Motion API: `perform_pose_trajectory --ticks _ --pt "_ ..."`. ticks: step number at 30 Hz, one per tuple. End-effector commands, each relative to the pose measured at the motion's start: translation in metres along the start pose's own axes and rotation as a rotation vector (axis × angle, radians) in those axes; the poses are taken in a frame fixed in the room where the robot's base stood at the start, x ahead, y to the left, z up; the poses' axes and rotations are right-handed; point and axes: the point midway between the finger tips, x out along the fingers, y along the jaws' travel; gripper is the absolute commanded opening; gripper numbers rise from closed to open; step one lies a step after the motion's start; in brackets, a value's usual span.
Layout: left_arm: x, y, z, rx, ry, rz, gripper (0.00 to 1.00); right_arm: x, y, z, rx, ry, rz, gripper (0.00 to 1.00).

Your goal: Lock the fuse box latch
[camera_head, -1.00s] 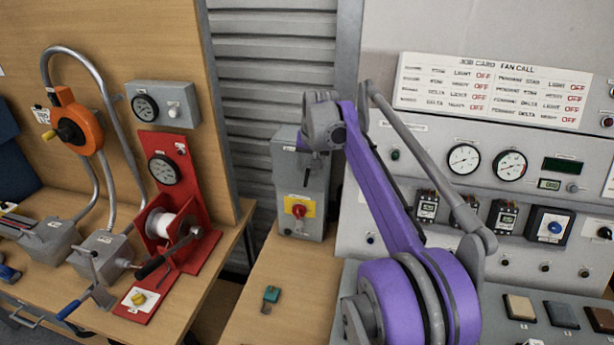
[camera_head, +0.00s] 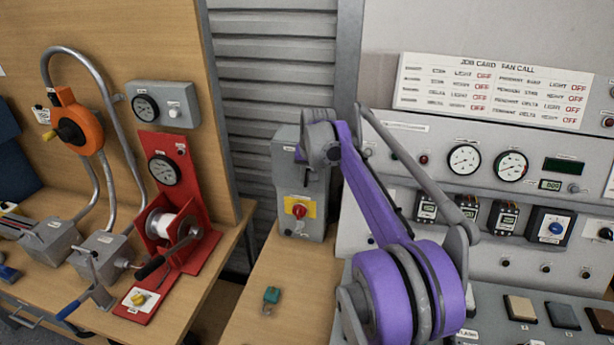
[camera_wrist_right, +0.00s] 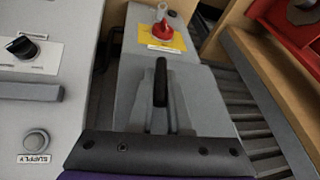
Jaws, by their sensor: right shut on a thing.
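The grey fuse box (camera_head: 287,178) stands against the shutter, with a red rotary knob (camera_head: 299,211) on a yellow plate. It also fills the middle of the right wrist view (camera_wrist_right: 207,95). A long dark latch handle (camera_wrist_right: 160,82) stands out from its front, above the knob in the head view. My right gripper (camera_head: 301,153) is at the upper front of the box and is shut, apparently on the latch handle. The wrist hides most of the contact. My left gripper is not in view.
A control panel (camera_head: 400,215) with gauges and switches stands close on the right. A small teal object (camera_head: 271,296) lies on the wooden bench (camera_head: 240,330). A red stand with a spool and crank (camera_head: 190,255) is on the left bench.

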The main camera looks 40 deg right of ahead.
Motion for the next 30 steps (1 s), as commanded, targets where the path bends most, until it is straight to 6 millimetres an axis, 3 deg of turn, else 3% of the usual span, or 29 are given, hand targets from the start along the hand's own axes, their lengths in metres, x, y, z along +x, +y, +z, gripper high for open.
perform_pose_trajectory --ticks 24,25,30 --pt "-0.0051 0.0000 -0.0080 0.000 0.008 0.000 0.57 0.0002 0.0000 0.0000 -0.055 -0.030 0.142 0.00" --pt "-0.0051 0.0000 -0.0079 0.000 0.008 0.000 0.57 0.0002 0.0000 0.0000 -0.055 -0.030 0.142 0.18" --pt "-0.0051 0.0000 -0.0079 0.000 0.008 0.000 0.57 0.0001 0.0001 0.0001 -0.054 -0.030 0.142 0.46"
